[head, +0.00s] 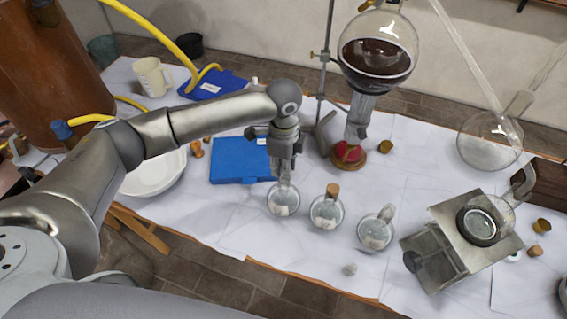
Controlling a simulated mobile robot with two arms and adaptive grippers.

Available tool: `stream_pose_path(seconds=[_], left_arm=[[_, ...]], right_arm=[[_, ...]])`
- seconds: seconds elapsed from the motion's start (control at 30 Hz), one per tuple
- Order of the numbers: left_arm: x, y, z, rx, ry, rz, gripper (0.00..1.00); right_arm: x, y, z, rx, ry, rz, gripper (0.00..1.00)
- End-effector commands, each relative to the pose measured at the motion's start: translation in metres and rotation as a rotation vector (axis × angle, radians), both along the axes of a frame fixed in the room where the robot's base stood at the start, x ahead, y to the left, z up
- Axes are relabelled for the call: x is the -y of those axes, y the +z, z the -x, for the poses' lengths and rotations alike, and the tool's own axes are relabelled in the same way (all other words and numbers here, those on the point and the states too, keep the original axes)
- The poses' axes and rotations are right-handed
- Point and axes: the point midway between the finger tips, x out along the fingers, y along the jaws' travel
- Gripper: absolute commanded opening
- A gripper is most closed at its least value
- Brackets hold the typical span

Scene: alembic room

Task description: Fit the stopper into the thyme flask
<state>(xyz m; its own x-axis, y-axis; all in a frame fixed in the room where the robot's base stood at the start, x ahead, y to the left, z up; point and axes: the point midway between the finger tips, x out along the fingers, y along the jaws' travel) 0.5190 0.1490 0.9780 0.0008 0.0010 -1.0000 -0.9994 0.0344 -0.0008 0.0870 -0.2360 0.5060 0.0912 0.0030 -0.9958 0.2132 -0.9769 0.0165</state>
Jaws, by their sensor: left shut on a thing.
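My left gripper (285,175) comes down from above onto the neck of the leftmost small round flask (284,202). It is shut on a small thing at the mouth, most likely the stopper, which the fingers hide. The flask stands upright on the white cloth with a pale label. Beside it stand a middle flask (326,214) with a cork (333,190) and a right flask (375,233) with a pale top, its neck leaning right. The labels are too small to read, so I cannot tell which is thyme. My right gripper is not in view.
A large flask of dark liquid (377,60) hangs on a stand behind. A metal burner stand (455,262) is at right. A blue book (238,168) and white bowl (158,178) lie left.

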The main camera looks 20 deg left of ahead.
Motion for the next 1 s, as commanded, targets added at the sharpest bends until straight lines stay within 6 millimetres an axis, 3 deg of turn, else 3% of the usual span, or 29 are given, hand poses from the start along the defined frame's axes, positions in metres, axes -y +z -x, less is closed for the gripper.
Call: stream_pose_path(seconds=[1.0], left_arm=[[0.0004,-0.0030,-0.0003,0.002,-0.001,0.001,0.01]], right_arm=[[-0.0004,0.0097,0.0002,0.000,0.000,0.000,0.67]])
